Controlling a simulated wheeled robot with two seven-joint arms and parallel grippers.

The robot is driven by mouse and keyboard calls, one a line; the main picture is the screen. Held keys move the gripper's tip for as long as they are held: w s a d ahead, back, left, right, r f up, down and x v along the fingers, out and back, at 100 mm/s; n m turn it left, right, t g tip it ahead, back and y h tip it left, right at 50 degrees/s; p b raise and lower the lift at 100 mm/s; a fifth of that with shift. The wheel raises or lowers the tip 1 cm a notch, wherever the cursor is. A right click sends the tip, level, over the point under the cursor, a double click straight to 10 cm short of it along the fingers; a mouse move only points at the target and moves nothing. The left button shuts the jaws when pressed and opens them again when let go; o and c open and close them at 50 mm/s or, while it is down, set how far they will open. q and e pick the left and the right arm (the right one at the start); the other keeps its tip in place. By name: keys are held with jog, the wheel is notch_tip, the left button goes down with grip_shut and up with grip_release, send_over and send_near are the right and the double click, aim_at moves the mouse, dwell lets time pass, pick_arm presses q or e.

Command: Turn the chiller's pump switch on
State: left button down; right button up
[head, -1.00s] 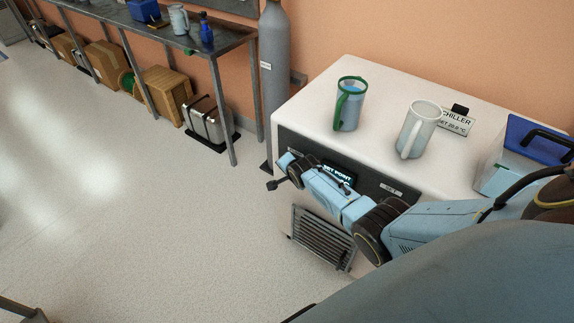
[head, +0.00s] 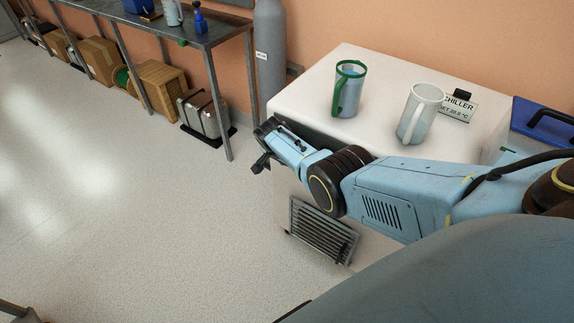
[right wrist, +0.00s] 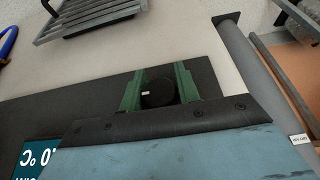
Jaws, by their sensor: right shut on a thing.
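The chiller (head: 385,75) is a white box against the orange wall, with a vent grille (head: 322,230) low on its front. In the right wrist view its dark control panel (right wrist: 85,108) carries a round black knob (right wrist: 160,94) with a small white mark, which seems to be the pump switch. My right gripper (right wrist: 160,84) has its green fingers on either side of this knob and is shut on it. In the head view my right arm hides most of the panel, and the knob is not visible. My left gripper is out of view.
A green-rimmed mug (head: 348,90), a pale mug (head: 420,113) and a chiller sign (head: 458,107) stand on top. A blue-lidded box (head: 540,125) is at right. A grey gas cylinder (head: 270,60) stands left of the chiller. The floor at left is clear.

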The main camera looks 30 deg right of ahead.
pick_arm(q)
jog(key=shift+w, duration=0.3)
pick_arm(e)
jog(key=o, duration=1)
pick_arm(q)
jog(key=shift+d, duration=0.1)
pick_arm(e)
jog(key=shift+a+r+p, duration=0.15)
jog(key=shift+r+p, duration=0.3)
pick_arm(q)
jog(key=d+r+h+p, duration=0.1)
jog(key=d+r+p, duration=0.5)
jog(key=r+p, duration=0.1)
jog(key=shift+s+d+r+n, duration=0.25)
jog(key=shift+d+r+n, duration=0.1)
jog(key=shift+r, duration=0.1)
pick_arm(e)
jog(key=v, duration=1.2)
jog(key=shift+a+r, duration=0.1)
jog(key=shift+r, duration=0.05)
